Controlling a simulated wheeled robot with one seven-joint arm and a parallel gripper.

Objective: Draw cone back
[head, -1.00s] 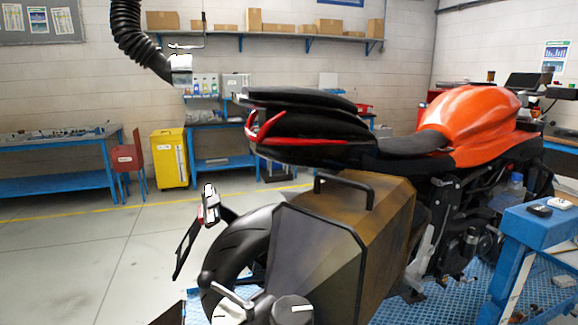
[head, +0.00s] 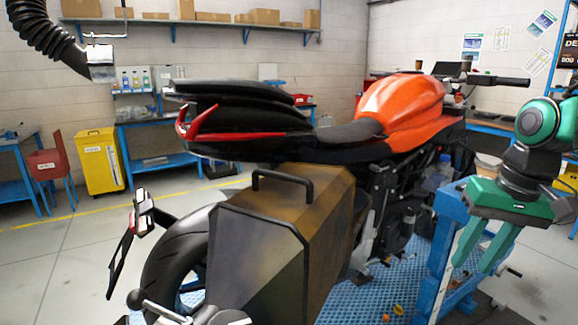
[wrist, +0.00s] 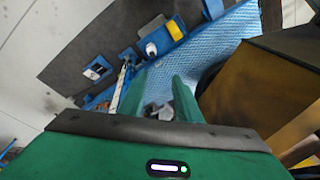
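No part is clearly marked as the cone. A black ribbed hose (head: 45,35) hangs at the upper left of the head view and ends in a pale metallic nozzle (head: 101,64), possibly the cone. A thin handle-like bar (head: 105,36) shows just above the nozzle. My gripper (head: 474,266) is at the right of the head view, far from the hose, fingers pointing down near the blue stand. In the wrist view its two green fingers (wrist: 160,78) are apart with nothing between them. The hose does not show in the wrist view.
An orange and black motorcycle (head: 400,98) with a brown side case (head: 310,205) fills the middle, between my gripper and the hose. A blue stand (head: 452,205) is close beside my gripper. A yellow cabinet (head: 100,165) stands at the left. Open floor (head: 60,270) lies at lower left.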

